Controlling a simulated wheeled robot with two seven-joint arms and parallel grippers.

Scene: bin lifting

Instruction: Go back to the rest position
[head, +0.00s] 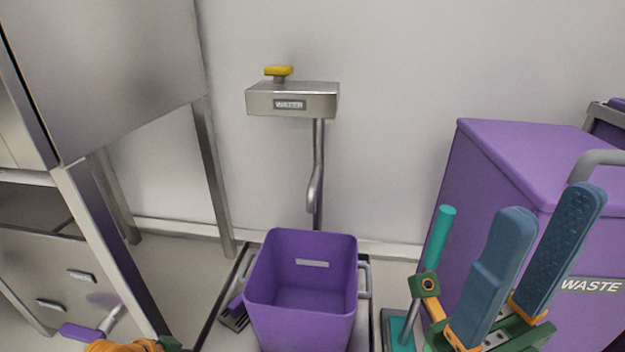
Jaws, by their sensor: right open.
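My right gripper (551,205) is at the lower right with its two blue fingers pointing up and apart. It is open and nothing is between the fingers. It is in front of the purple waste container and apart from the purple bin (338,322). The bin stands upright at the lower middle, below the water spout, and looks empty inside. Of my left arm only an orange and green part shows at the bottom left edge. Its gripper fingers are out of the picture.
A steel water box (315,106) with a yellow knob (278,70) and a bent pipe (317,170) is behind the bin. A purple waste container (515,150) stands at the right. A steel cabinet (110,60) fills the left. A teal handle (438,238) rises beside my right gripper.

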